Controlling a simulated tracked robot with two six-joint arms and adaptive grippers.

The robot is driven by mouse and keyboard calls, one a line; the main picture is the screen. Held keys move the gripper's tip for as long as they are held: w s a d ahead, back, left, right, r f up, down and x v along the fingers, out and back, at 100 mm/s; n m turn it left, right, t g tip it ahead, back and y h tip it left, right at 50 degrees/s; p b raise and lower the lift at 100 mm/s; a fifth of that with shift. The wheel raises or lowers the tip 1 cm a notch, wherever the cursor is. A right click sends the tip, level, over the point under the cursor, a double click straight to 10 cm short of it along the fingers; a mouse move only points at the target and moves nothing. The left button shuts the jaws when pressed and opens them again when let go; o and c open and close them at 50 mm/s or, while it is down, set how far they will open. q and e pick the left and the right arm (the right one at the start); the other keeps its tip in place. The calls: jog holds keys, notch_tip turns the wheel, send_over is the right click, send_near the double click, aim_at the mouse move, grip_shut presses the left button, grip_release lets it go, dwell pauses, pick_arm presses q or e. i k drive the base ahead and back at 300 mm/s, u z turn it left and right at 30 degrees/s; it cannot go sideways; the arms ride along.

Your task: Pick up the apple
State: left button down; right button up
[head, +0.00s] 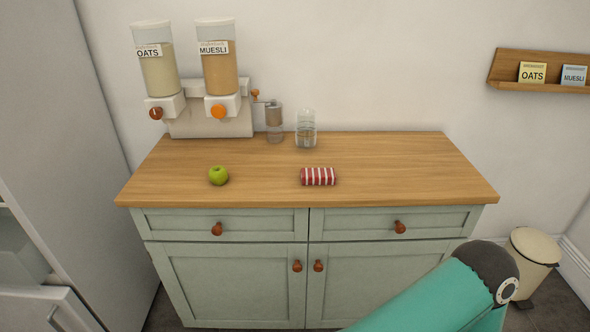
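A green apple (218,175) sits on the left part of the wooden countertop (400,180), near its front edge. Nothing touches it. My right arm shows at the bottom right, in front of the cabinet and below the countertop, but its gripper is out of the picture. My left gripper is not in view.
A red-and-white striped bundle (318,176) lies right of the apple. Behind stand an oats dispenser (158,70), a muesli dispenser (219,70), a grinder (274,120) and a glass jar (306,128). The countertop's right side is clear. A bin (532,255) stands at right.

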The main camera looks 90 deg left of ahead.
aim_at(219, 175)
jog(key=z, duration=0.55)
jog(key=i, duration=0.3)
jog(key=u, duration=2)
jog(key=i, duration=0.2)
jog(key=u, duration=2.45)
jog(key=k, duration=0.55)
jog(key=u, duration=0.35)
jog(key=i, duration=1.6)
jog(key=z, duration=0.35)
